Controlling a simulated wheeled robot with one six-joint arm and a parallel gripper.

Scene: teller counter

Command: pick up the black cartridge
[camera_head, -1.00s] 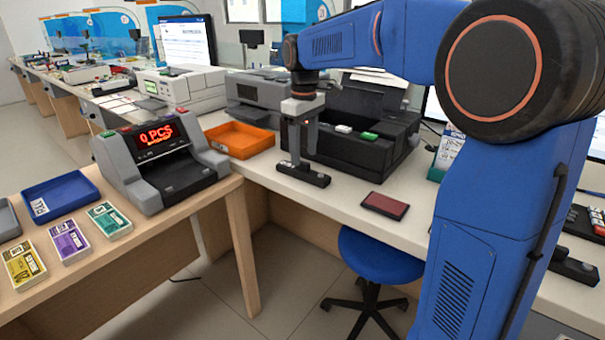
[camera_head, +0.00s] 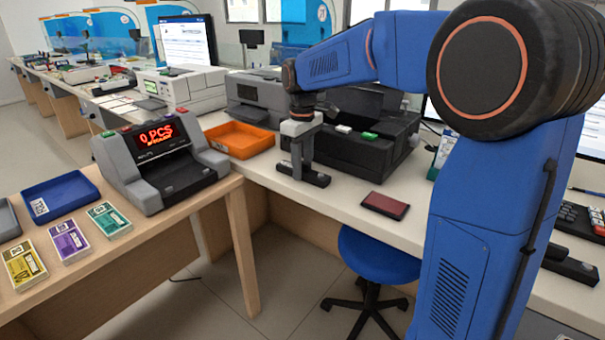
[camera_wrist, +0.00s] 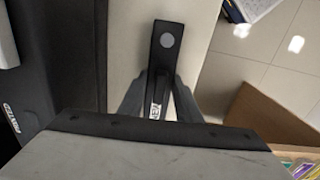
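The black cartridge (camera_head: 317,179) lies flat on the white counter in front of the black printer. In the wrist view, the cartridge (camera_wrist: 166,45) is a dark bar with a grey round spot and a small white label. My gripper (camera_head: 300,170) points down over the cartridge's middle. In the wrist view, the grey fingers of my gripper (camera_wrist: 159,98) stand on either side of the cartridge, looking open around it. The near part of the cartridge is hidden by my gripper's body.
The open black printer (camera_head: 375,150) stands close behind the cartridge, with a white and a green piece on it. An orange tray (camera_head: 240,153) is to the left. A dark red pad (camera_head: 385,206) lies to the right. The counter's front edge is near.

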